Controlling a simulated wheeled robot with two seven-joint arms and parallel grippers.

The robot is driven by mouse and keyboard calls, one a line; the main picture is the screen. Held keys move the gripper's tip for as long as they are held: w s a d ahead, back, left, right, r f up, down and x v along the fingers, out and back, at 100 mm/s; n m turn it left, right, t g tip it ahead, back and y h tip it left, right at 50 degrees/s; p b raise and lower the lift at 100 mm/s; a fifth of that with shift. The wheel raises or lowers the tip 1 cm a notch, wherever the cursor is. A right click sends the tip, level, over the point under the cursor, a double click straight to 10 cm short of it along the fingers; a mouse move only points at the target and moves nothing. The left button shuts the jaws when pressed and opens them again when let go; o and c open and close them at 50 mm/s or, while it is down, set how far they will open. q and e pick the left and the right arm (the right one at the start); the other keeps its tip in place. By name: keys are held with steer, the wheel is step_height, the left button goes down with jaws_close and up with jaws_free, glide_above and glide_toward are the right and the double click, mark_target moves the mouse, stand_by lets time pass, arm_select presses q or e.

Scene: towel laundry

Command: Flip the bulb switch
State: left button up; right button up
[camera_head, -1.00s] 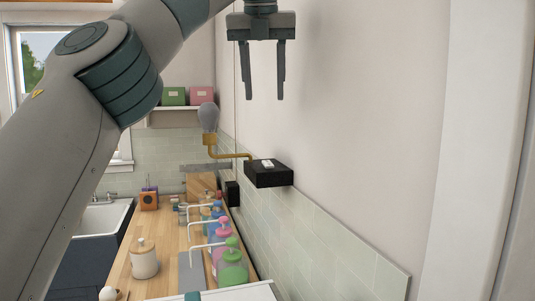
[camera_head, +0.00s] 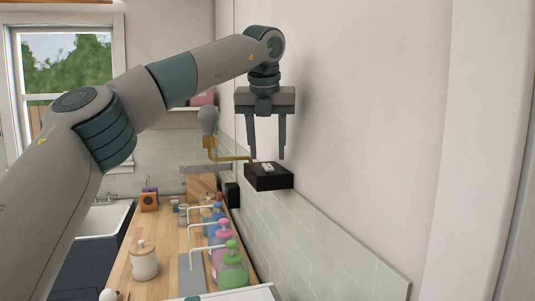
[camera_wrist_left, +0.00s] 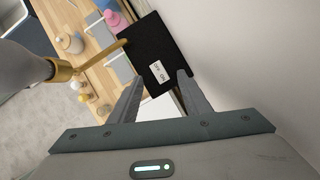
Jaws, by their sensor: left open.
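A black box (camera_head: 270,179) is mounted on the right wall, with a small white switch (camera_head: 267,167) on its top. A brass arm (camera_head: 232,158) runs from the box to a grey bulb (camera_head: 208,120) on its left. My left gripper (camera_head: 267,157) is open and empty, pointing down just above the box. In the left wrist view the white switch (camera_wrist_left: 158,72), with OFF and ON lettering, lies ahead of and between the two fingertips (camera_wrist_left: 158,82). I cannot tell whether a fingertip touches the box. My right gripper is not in view.
Below is a wooden counter (camera_head: 172,240) with several pump bottles, such as a green one (camera_head: 232,268), along the tiled wall. A cream jar (camera_head: 144,261) stands nearer the left edge, and a sink (camera_head: 103,219) is at the left. The wall beside the box limits room on the right.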

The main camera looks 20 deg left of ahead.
mark_target(268, 167)
arm_select(q)
steer(key=shift+p+x, duration=0.3)
steer(key=shift+x, duration=1.1)
